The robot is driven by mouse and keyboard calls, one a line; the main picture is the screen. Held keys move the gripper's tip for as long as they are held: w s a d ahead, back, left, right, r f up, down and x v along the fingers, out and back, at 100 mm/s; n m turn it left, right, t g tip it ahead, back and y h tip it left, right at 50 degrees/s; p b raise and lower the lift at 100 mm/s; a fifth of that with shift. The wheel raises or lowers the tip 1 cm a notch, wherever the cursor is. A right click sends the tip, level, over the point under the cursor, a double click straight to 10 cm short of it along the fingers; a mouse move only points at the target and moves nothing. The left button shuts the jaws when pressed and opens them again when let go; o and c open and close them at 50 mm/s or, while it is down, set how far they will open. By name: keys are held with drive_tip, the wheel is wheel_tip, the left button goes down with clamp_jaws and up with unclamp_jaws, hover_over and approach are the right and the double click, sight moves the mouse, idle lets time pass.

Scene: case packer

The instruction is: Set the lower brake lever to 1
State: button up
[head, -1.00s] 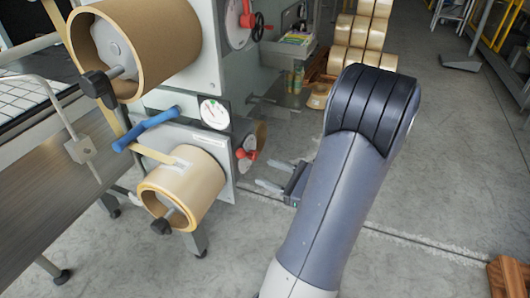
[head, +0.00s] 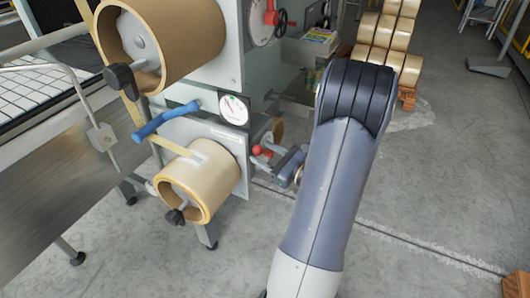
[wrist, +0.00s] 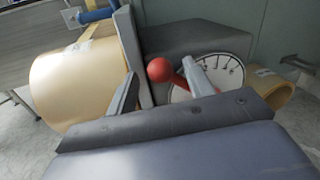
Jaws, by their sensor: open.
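The lower brake lever is red with a round ball knob (wrist: 159,70); in the head view its red knob (head: 261,151) shows at the right side of the machine's lower housing. It sits over a white dial (wrist: 232,72) with dark marks, too small to read. My gripper (wrist: 162,72) is open, with one finger on each side of the knob in the wrist view. Contact with the lever cannot be told. In the head view my gripper (head: 277,158) reaches in beside the lever from the right. The right finger covers part of the lever and dial.
A lower tan roll (head: 205,182) and a larger upper roll (head: 180,35) stick out from the machine at left. A blue handle (head: 166,118) and a gauge (head: 234,109) sit between them. An upper red lever (head: 271,14) is above.

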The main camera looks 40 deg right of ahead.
drive_tip(key=shift+w, duration=0.25)
drive_tip(key=shift+c, duration=0.3)
clamp_jaws()
